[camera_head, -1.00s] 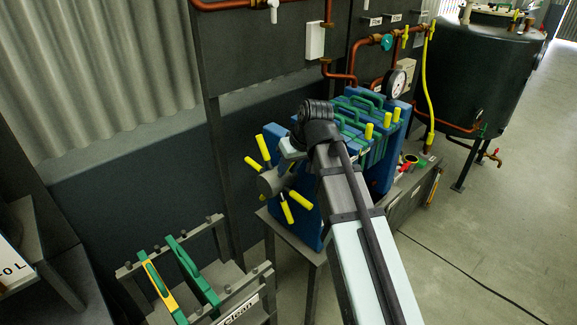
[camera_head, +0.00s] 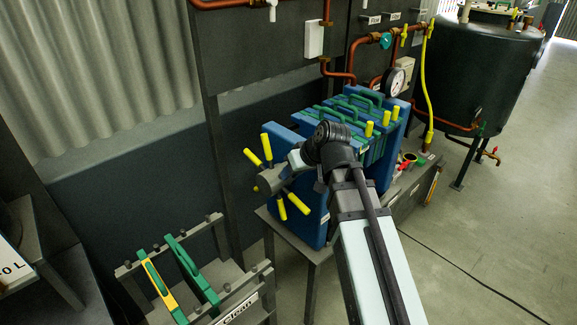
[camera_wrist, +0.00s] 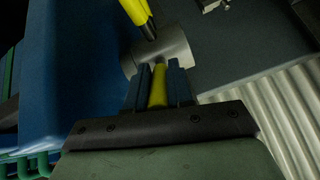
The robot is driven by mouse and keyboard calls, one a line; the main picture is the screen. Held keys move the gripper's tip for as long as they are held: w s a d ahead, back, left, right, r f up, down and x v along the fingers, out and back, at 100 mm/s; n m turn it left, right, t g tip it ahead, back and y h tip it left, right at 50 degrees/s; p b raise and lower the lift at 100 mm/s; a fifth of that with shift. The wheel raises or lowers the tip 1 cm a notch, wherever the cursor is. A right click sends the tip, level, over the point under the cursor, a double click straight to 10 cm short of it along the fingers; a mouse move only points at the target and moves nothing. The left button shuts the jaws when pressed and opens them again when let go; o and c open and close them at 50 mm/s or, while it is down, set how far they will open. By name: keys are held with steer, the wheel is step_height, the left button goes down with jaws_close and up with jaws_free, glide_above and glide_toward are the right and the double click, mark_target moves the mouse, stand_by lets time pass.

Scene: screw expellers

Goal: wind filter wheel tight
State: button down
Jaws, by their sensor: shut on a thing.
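The filter wheel (camera_head: 267,181) is a grey hub with several yellow-handled spokes on the near left end of the blue filter press (camera_head: 312,231). In the wrist view the grey hub (camera_wrist: 160,50) shows just beyond my fingers, and another yellow handle (camera_wrist: 133,10) points up and left. My gripper (camera_wrist: 158,84) is shut on one yellow handle (camera_wrist: 157,95), with a dark finger on each side of it. In the head view my arm hides the gripped handle and part of the wheel.
Green-handled plates (camera_head: 345,113) fill the press, with a pressure gauge (camera_head: 395,82) behind. A rack with a green plate (camera_head: 192,271) and a yellow-edged one (camera_head: 159,285) stands at the lower left. A dark tank (camera_head: 482,80) stands at the back right. The right floor is clear.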

steer(key=shift+s+d+f+t+y, duration=0.25)
steer(key=shift+f+t+y, duration=0.1)
steer(key=shift+f+y, duration=0.05)
steer(key=shift+s+d+f+t+y, duration=0.25)
steer(key=shift+f+t+y, duration=0.1)
steer(key=shift+f+y, duration=0.05)
steer(key=c, duration=1)
jaws_free()
steer(key=shift+r, duration=0.1)
steer(key=shift+r, duration=4.9)
